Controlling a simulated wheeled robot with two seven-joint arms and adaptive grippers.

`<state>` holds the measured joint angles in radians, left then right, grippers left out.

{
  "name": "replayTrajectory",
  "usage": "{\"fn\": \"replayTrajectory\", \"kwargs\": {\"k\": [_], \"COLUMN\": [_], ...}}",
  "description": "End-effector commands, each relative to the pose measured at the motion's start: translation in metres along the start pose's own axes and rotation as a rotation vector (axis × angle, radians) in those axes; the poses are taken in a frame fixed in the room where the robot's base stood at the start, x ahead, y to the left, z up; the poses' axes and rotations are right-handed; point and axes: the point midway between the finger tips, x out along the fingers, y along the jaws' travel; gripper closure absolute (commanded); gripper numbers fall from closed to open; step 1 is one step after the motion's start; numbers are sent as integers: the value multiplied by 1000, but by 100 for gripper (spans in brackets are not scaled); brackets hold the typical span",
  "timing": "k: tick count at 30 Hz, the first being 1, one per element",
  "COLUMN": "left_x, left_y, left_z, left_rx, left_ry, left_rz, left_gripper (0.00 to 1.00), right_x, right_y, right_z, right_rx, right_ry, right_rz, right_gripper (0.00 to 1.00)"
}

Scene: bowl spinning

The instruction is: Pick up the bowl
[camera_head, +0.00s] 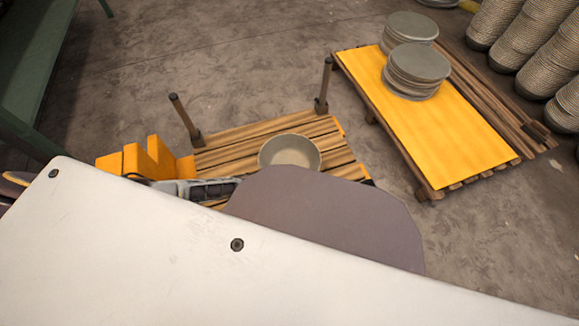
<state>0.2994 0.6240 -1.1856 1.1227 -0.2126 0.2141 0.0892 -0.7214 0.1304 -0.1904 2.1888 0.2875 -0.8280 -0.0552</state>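A shallow round beige-grey bowl (290,152) sits upright on a low wooden slatted stand (225,135) in the middle of the head view. Its near edge comes close to a dark grey rounded plate in front of it, and its inside looks empty. I make out neither gripper in this view. A large pale surface and the grey plate cover the lower part of the picture and hide whatever is below and behind them.
Stepped orange blocks (150,160) and a grey-black tool-like object (200,189) lie left of the bowl. Two short posts rise at the stand's back. A yellow-topped pallet table (440,125) holds plate stacks (416,70). More stacks stand far right. Bare floor lies behind.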

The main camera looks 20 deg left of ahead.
Motion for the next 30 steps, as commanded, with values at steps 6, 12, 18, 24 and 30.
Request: {"fn": "replayTrajectory", "kwargs": {"k": [6,12,18,24,30], "left_x": [0,0,0,0,0], "left_y": [0,0,0,-2,-2], "left_z": [0,0,0,-1,-1], "left_rx": [0,0,0,2,1], "left_ry": [0,0,0,2,2], "left_rz": [0,0,0,-2,-2], "left_gripper": [70,92,100,100,100], "right_x": [0,0,0,0,0], "right_y": [0,-1,-1,-1,-1], "right_z": [0,0,0,1,0], "right_rx": [1,2,3,3,3], "right_ry": [0,0,0,-1,-1], "right_rz": [0,-1,-1,-1,-1], "right_gripper": [60,60,60,60,60]}}
